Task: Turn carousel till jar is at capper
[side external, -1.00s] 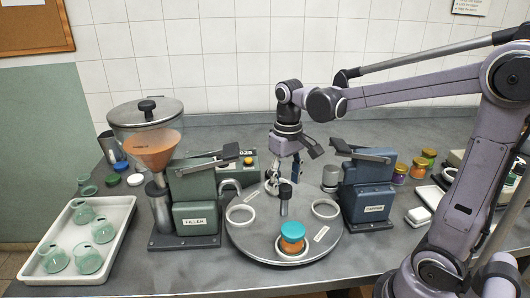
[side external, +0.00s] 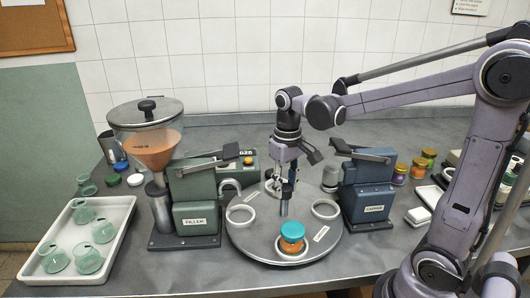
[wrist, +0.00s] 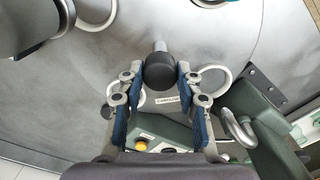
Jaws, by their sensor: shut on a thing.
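The jar (side external: 292,246), orange inside with a teal lid, stands upright in a ring at the front of the round grey carousel (side external: 258,243). The blue capper (side external: 368,190) stands at the carousel's right. The carousel's central black knob (side external: 287,189) sits on a grey post; it also shows in the wrist view (wrist: 160,71). My gripper (wrist: 159,68) is shut on the knob, with a blue-padded finger on each side. In the side view my gripper (side external: 285,183) reaches down from behind the post, and its contact is partly hidden.
The green filler (side external: 195,200) with its hopper stands at the left edge of the carousel. Two empty rings, left (side external: 240,214) and right (side external: 325,209), show on the carousel. A white tray (side external: 122,218) of empty jars lies far left. Several lidded jars stand behind the capper.

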